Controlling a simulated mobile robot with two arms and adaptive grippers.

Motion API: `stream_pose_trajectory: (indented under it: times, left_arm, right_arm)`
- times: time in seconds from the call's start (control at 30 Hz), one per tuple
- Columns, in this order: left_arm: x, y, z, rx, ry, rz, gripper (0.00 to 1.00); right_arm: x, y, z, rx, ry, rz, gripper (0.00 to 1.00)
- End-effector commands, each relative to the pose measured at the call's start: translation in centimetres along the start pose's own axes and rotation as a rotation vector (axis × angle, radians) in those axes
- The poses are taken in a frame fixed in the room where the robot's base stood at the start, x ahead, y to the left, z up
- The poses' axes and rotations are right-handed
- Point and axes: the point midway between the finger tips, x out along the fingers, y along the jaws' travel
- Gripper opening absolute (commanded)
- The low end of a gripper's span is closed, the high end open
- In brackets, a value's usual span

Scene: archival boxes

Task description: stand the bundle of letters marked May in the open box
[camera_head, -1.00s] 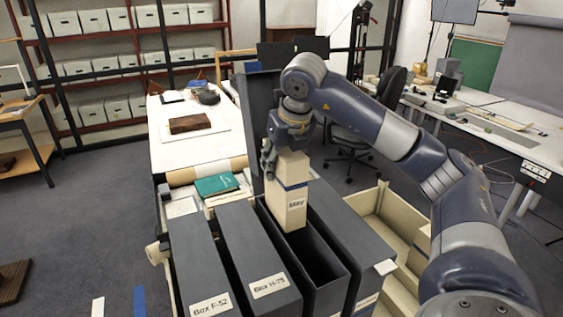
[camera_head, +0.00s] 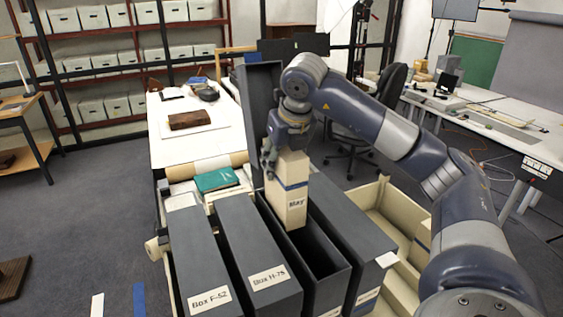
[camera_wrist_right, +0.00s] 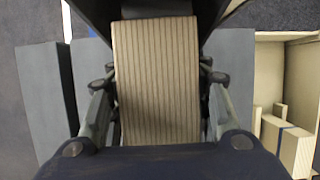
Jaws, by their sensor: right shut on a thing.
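The bundle of letters marked May (camera_head: 289,199) is a cream upright block with a blue band and a white label. It hangs nearly upright at the far end of the open box (camera_head: 325,262), with its lower end at the box mouth; whether it touches the box walls I cannot tell. My right gripper (camera_head: 283,150) is shut on the top of the bundle. In the right wrist view the bundle's striped top (camera_wrist_right: 157,80) sits between the two fingers. The inside bottom of the open box is hidden. My left gripper is not in view.
Closed grey boxes labelled Box F-52 (camera_head: 195,255) and Box H-75 (camera_head: 252,250) stand left of the open box. Another grey box (camera_head: 350,240) stands close on its right. A cream crate (camera_head: 408,235) lies further right. A green book (camera_head: 216,180) lies behind on the left.

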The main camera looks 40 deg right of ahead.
Motion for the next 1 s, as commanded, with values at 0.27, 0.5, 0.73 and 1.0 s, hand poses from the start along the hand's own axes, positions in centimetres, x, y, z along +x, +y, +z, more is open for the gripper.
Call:
stream_pose_trajectory:
  times: [0.27, 0.5, 0.73, 1.0]
  left_arm:
    - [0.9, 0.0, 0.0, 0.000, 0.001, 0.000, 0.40]
    - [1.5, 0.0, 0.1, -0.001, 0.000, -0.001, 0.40]
    - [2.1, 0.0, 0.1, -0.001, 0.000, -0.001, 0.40]
    - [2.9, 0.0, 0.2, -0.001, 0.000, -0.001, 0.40]
  right_arm:
    - [0.9, 0.0, -0.3, 0.001, -0.003, 0.001, 0.00]
    - [1.6, 0.0, -0.7, 0.001, -0.003, 0.000, 0.00]
    - [2.4, 0.0, -0.9, 0.001, -0.003, 0.000, 0.00]
    - [3.2, 0.0, -1.3, 0.001, -0.003, 0.000, 0.00]
